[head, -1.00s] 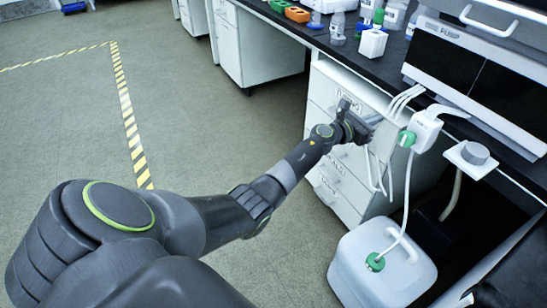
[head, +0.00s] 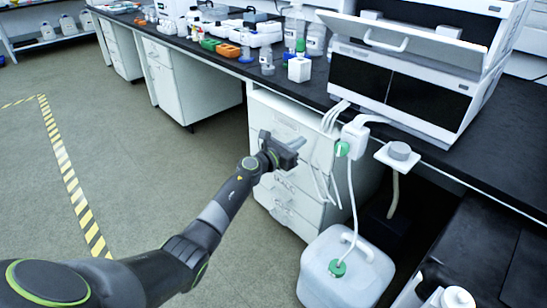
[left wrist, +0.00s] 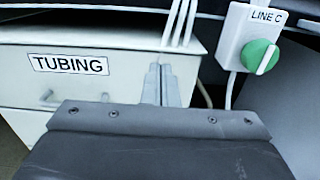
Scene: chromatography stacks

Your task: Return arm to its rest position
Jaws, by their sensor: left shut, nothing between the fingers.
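My left gripper (head: 296,147) reaches in from the left in the head view, in front of the white drawer cabinet (head: 283,197) under the bench. Its fingers are shut with nothing between them. In the left wrist view the closed fingers (left wrist: 161,84) point at the drawer front labelled TUBING (left wrist: 70,64). Whether they touch the front or the tubes behind is hard to tell. The arm is stretched out from my body over open floor. My right gripper is in neither view.
White tubes (head: 335,117) hang over the bench edge beside the gripper. A valve box with a green knob (head: 342,149), labelled LINE C, is right of it. A white jug (head: 325,283) stands on the floor below. The bench top (head: 480,172) carries instruments and bottles. Floor at left is clear.

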